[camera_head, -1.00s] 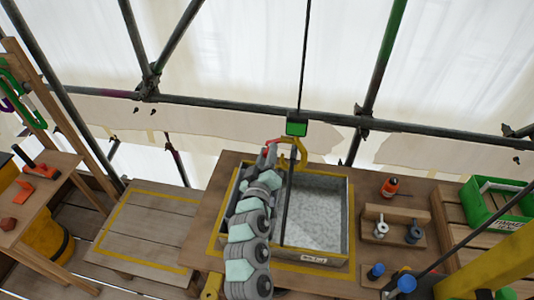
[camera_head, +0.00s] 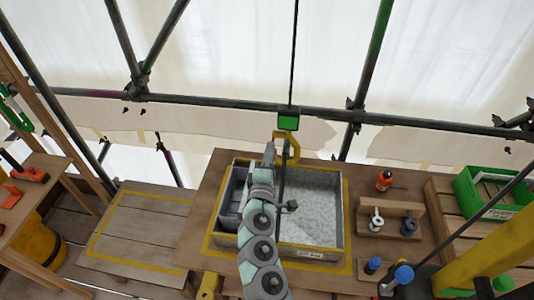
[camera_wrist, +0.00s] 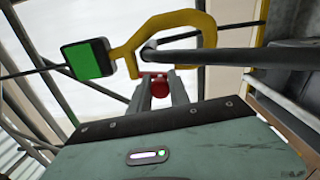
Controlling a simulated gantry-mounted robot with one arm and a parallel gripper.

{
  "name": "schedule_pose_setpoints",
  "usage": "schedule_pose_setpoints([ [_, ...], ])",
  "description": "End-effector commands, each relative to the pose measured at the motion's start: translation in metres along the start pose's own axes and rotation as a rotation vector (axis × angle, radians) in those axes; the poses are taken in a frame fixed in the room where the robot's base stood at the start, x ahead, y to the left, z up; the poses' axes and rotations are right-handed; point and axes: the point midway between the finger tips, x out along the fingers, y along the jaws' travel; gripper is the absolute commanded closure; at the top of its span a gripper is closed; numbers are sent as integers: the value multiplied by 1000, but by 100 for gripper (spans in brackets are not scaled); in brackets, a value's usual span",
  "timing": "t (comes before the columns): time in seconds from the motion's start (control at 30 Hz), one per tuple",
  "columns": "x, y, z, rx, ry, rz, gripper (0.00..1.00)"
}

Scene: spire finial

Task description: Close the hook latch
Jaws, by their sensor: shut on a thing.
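A yellow hook (camera_head: 291,151) hangs under a block with a green face (camera_head: 288,123) on a dark cable, over the back of the tray. In the wrist view the hook (camera_wrist: 208,24) curves around a dark bar (camera_wrist: 215,57), which lies inside its opening. A red part (camera_wrist: 160,88), seemingly the latch, sits below the hook's mouth between my fingertips. My gripper (camera_wrist: 161,90) is shut on this red part. Whether the latch meets the hook's tip cannot be told.
The tray (camera_head: 346,215) of grey material stands on a wooden table inside a yellow outline. A scaffold pipe (camera_head: 220,105) crosses behind. The left platform (camera_head: 135,230) is clear.

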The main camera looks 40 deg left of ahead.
Motion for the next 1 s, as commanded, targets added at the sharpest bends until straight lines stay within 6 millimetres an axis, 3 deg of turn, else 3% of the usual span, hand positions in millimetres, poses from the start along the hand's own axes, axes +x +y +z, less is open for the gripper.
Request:
schedule_pose_setpoints([
  [0.4,0,-2,8,-185,-1,-1,100],
  [0.93,0,-1,9,-209,-2,-1,100],
  [0.97,0,-1,9,-208,-2,-1,76],
  [1.0,0,-1,9,-208,-2,-1,73],
])
